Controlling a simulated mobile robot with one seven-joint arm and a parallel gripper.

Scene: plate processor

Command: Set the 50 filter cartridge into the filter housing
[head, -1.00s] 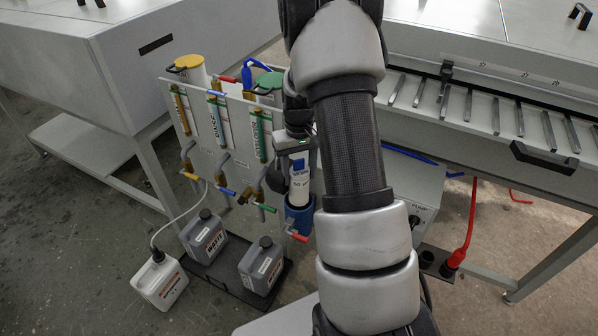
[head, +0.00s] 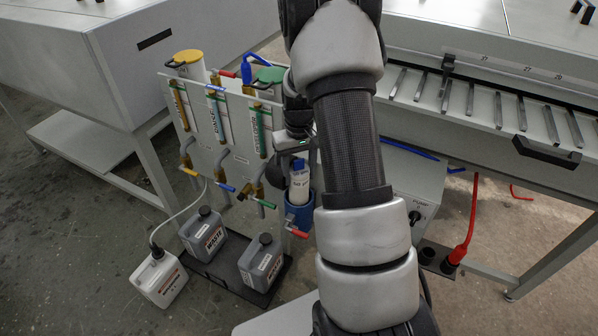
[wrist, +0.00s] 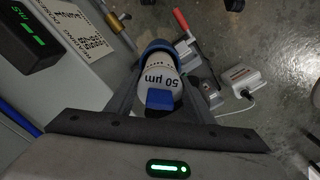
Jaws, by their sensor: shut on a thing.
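The white filter cartridge (head: 299,183), with a blue top, stands upright at the blue filter housing (head: 299,212). In the wrist view the cartridge (wrist: 160,78) shows the print "50 µm" and a blue tab. My gripper (wrist: 160,98) is shut on the cartridge's top end. In the head view my gripper (head: 297,160) is above the housing and partly hidden by my arm. The lower part of the cartridge appears to be inside the housing (wrist: 154,46); how deep it sits cannot be told.
A valve panel (head: 215,130) with coloured handles stands left of the housing. A red-handled valve (head: 296,233) is close by the housing. Grey canisters (head: 205,235) and a white canister (head: 159,279) stand below. A pump box (head: 412,190) is on the right.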

